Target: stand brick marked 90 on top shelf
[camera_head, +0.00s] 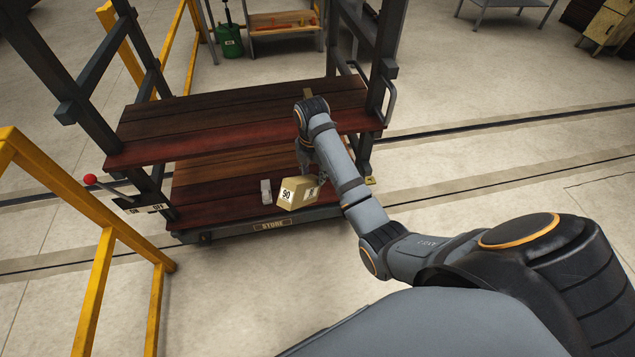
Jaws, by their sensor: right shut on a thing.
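The tan brick marked 90 (298,193) hangs from my right gripper (309,172), which is shut on it. The brick is slightly tilted in view, its 90 label facing the front left. It appears just in front of the rack, lower in the picture than the front edge of the top shelf (210,130). My right wrist covers part of that shelf's right side. The gripper's fingers are small and partly hidden by the brick and arm. My left gripper is not in view.
A small pale block (266,191) is on the lower shelf (210,192). Dark uprights flank the shelves. A red-knobbed lever (91,180) and yellow rails (110,235) stand at left. A small brown piece (307,92) shows behind my wrist. The top shelf's left and middle are clear.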

